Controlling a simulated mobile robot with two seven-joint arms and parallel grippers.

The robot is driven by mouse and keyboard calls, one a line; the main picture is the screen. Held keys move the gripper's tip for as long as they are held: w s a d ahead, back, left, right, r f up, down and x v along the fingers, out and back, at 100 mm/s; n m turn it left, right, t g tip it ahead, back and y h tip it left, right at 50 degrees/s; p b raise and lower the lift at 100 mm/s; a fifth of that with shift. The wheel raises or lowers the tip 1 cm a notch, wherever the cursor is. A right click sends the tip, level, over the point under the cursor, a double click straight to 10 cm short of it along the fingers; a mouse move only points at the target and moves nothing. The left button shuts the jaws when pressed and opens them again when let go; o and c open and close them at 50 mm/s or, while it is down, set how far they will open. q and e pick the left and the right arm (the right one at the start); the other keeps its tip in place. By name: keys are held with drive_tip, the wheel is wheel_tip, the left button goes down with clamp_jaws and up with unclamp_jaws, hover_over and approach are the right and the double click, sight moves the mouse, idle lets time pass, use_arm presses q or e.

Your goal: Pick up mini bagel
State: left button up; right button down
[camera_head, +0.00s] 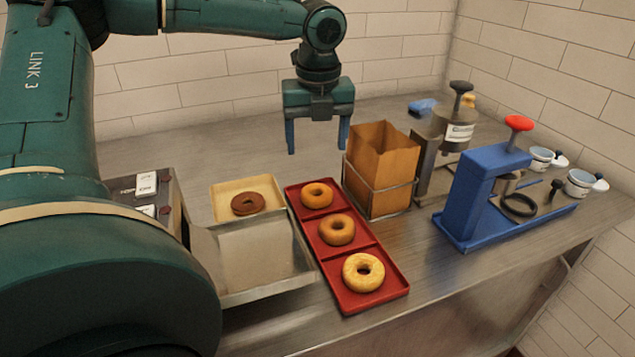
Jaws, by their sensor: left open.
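Three mini bagels sit in a row in a red tray with three compartments (396,284). The far bagel (317,186) and the middle bagel (337,220) are golden brown, and the near bagel (363,262) is paler yellow. A dark brown bagel (241,209) lies in a tan tray (222,188) to the left. My left gripper (318,147) is open and empty, pointing down above the counter behind the red tray, apart from every bagel. My right gripper is not in view.
A brown paper bag (382,160) in a wire holder stands right of the red tray. A blue press with a red knob (470,200) and a grey press (432,140) stand farther right. An empty metal tray (262,262) is at the left. Counter behind the trays is clear.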

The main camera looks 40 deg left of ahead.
use_arm(q)
hover_over(317, 187)
drive_tip(key=s+d, duration=0.2)
drive_tip(key=f, duration=0.7)
drive_tip(key=shift+s+f+b, duration=0.1)
drive_tip(key=shift+s+b, duration=0.1)
drive_tip(key=shift+b, duration=0.2)
drive_tip(key=shift+w+a+f, duration=0.15)
drive_tip(key=shift+w+f, duration=0.05)
drive_tip(key=shift+f, duration=0.75)
drive_tip(key=shift+w+a+f, duration=0.15)
drive_tip(key=shift+f, duration=0.8)
drive_tip(key=shift+w+a+f, duration=0.15)
drive_tip(key=shift+w+f, duration=0.05)
drive_tip(key=shift+f, duration=0.75)
drive_tip(key=shift+c, duration=0.3)
drive_tip(key=c, duration=0.7)
drive_tip(key=shift+o, duration=0.2)
drive_tip(key=shift+r, duration=0.1)
